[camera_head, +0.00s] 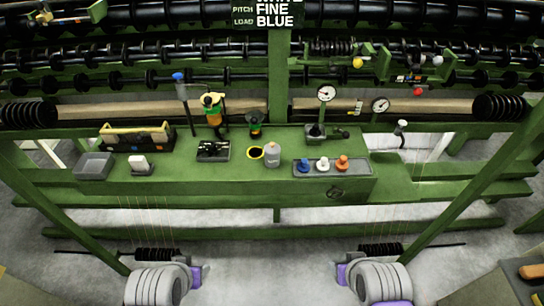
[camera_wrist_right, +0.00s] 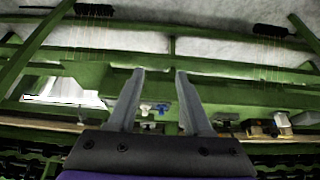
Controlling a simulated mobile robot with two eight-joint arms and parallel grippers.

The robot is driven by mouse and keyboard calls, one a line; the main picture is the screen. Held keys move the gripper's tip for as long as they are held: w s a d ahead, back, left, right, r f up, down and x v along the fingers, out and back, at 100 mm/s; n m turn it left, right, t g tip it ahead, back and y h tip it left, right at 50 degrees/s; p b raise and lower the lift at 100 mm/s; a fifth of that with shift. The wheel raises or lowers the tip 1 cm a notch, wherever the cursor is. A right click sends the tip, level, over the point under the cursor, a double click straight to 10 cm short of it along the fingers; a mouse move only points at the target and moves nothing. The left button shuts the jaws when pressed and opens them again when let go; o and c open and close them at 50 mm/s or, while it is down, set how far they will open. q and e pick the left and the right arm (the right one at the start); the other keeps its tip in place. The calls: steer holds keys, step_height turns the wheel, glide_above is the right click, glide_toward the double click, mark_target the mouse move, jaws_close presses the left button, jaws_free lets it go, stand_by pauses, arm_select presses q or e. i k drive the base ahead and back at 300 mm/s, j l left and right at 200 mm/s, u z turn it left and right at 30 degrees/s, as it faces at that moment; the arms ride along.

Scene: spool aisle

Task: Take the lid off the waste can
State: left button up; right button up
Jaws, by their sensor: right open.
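On the green bench (camera_head: 210,178) in the head view stands a small grey canister (camera_head: 272,158) with a pinkish top. My right gripper (camera_head: 341,273) is low in front of the bench, well short of these things. In the right wrist view my right gripper (camera_wrist_right: 160,73) has its two fingers apart with nothing between them. My left gripper (camera_head: 197,274) is also low in front of the bench; its fingers are too small to read.
A grey tray (camera_head: 335,174) with blue, white and orange knobs is right of the canister. A black block (camera_head: 213,151), a grey bin (camera_head: 94,165) and a yellow-handled figure (camera_head: 212,108) are left. Slanted green beams (camera_head: 485,187) frame both sides. The floor ahead is clear.

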mark_target(271, 150)
steer(key=i+j+u, duration=0.25)
steer(key=i, duration=0.2)
steer(key=i+j+u, duration=0.2)
steer(key=i, duration=0.3)
